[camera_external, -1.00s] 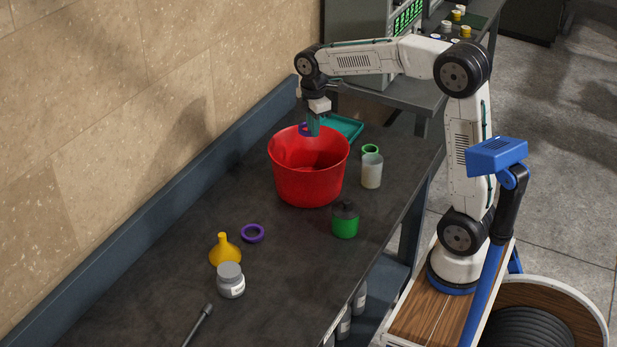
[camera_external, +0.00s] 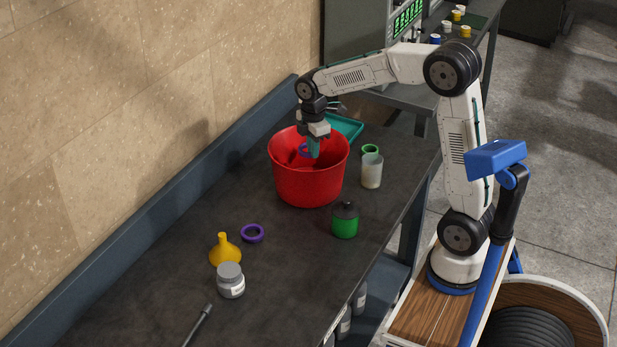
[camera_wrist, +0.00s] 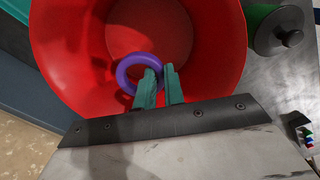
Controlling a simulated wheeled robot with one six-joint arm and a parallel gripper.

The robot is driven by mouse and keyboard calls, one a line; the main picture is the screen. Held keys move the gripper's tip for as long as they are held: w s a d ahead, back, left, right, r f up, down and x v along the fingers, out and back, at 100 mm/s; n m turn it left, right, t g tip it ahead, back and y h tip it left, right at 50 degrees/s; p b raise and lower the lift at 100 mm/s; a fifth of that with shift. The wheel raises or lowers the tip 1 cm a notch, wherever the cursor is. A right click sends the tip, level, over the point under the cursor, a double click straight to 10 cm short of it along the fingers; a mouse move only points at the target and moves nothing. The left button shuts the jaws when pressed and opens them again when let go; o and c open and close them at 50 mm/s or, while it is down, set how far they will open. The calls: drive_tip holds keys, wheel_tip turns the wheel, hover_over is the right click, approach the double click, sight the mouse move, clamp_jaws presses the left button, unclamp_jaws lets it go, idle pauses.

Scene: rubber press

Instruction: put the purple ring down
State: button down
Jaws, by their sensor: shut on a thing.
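A purple ring (camera_wrist: 128,64) is between the teal fingertips of my gripper (camera_wrist: 160,85) in the wrist view, gripped at its right side. In the external view my gripper (camera_external: 313,149) points down inside the mouth of a red bucket (camera_external: 308,185), and the held ring (camera_external: 303,150) shows just left of the fingers. The wrist view shows the red bucket (camera_wrist: 75,55) around the ring, with its floor below. I cannot tell whether the ring touches the bucket. A second purple ring (camera_external: 252,233) lies flat on the dark table.
A teal tray (camera_external: 347,127) is behind the bucket. A yellow funnel (camera_external: 224,250) and a grey-lidded jar (camera_external: 230,281) are at front left.

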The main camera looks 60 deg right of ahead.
drive_tip(key=c, duration=1.4)
unclamp_jaws()
drive_tip(key=shift+r, duration=3.5)
